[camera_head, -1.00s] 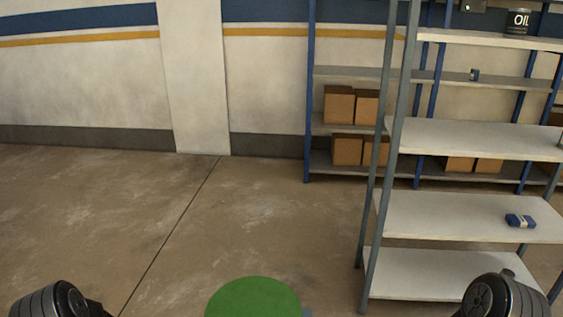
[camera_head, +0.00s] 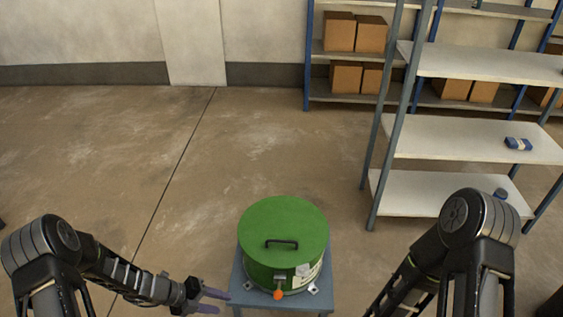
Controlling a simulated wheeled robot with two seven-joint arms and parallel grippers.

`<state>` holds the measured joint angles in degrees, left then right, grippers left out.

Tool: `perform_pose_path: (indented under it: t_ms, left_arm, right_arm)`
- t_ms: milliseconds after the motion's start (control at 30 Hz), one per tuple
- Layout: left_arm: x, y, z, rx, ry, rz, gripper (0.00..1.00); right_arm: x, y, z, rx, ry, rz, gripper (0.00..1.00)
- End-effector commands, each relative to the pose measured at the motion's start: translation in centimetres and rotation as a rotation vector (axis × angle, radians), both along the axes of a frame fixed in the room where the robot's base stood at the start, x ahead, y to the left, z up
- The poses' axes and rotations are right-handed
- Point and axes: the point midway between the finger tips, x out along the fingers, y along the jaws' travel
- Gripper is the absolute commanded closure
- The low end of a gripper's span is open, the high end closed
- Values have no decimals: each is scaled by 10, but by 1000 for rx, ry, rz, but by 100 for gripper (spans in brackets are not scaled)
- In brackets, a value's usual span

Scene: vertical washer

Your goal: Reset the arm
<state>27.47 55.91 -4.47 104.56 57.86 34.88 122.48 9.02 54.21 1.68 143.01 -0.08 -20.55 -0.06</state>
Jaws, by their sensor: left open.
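My left arm comes in from the lower left. Its gripper (camera_head: 212,301) is open and empty, with two purple-grey fingers pointing right, just left of a small blue-grey table (camera_head: 238,292). On that table stands a round green washer (camera_head: 285,228) with a closed lid, a black handle (camera_head: 282,243) on top and an orange knob (camera_head: 278,294) at the front. The left gripper is apart from the washer. My right arm shows at the lower right, and its gripper is out of the picture below.
A grey shelf unit (camera_head: 440,137) stands at the right, with a small blue item (camera_head: 518,143) on one shelf. Blue racking with cardboard boxes (camera_head: 345,32) stands against the back wall. The concrete floor (camera_head: 110,150) to the left and behind the washer is clear.

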Motion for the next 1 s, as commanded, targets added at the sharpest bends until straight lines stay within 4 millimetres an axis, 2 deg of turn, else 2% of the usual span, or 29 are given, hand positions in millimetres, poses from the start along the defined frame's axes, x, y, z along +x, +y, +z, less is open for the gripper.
perform_pose_path:
  t_ms: [267,467,567,667,767,867,900,967,1000]
  left_arm:
    - [-6,11,-13,121,-148,-195,54]
    - [-29,19,-30,261,-302,-490,54]
    - [-47,21,-40,337,-401,-708,54]
    - [-71,19,-46,416,-545,-1032,54]
    - [-98,11,-47,482,-752,-1477,54]
    - [-122,-6,-38,507,-1020,-1975,54]
    - [-130,-16,-31,505,-1137,-2168,54]
    - [-141,-34,-18,493,-1326,-2440,54]
    - [-151,-51,-6,478,-1464,-2605,54]
  right_arm:
    - [0,-1,0,-1,0,-2,64]
    - [0,-1,0,-1,0,-2,64]
    - [0,-1,0,-1,0,-3,64]
    - [0,-1,3,-1,1,-3,64]
    - [0,-1,8,-1,1,-3,64]
    - [0,0,15,-1,2,-4,64]
    - [0,0,19,-1,2,-4,64]
    - [0,0,24,-1,2,-4,64]
    - [0,0,29,0,1,-4,64]
